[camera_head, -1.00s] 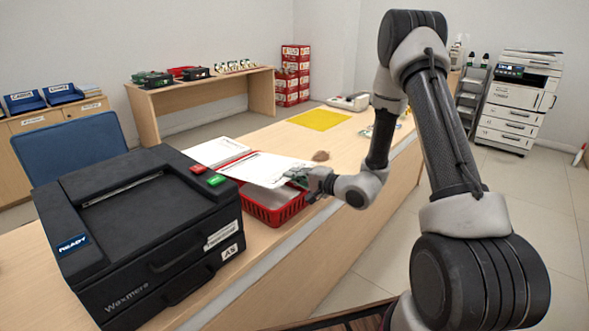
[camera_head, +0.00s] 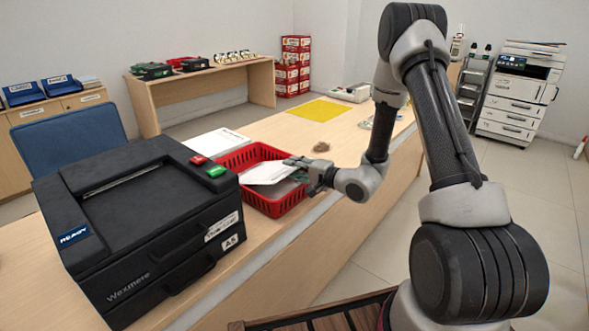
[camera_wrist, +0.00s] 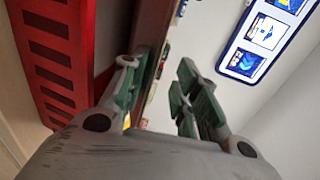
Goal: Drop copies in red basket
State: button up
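The red basket (camera_head: 262,151) stands on the counter just right of the black printer. A white sheet of copies (camera_head: 266,173) lies inside it, slightly tilted, with its right end close to my fingers. My gripper (camera_head: 299,168) is at the basket's right side, by the rim. In the wrist view the green-padded fingers of my gripper (camera_wrist: 158,78) stand apart with nothing between them. The red slotted wall of the basket (camera_wrist: 50,60) fills the left of that view. The far part of the sheet's underside is hidden.
The black printer (camera_head: 140,215) with red and green buttons stands close on the left. A white paper stack (camera_head: 217,143) lies behind the basket's left side. A small brown object (camera_head: 321,147) and a yellow mat (camera_head: 321,113) lie further back, with bare counter between.

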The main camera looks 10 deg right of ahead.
jog(key=v, duration=1.2)
dwell(0.3)
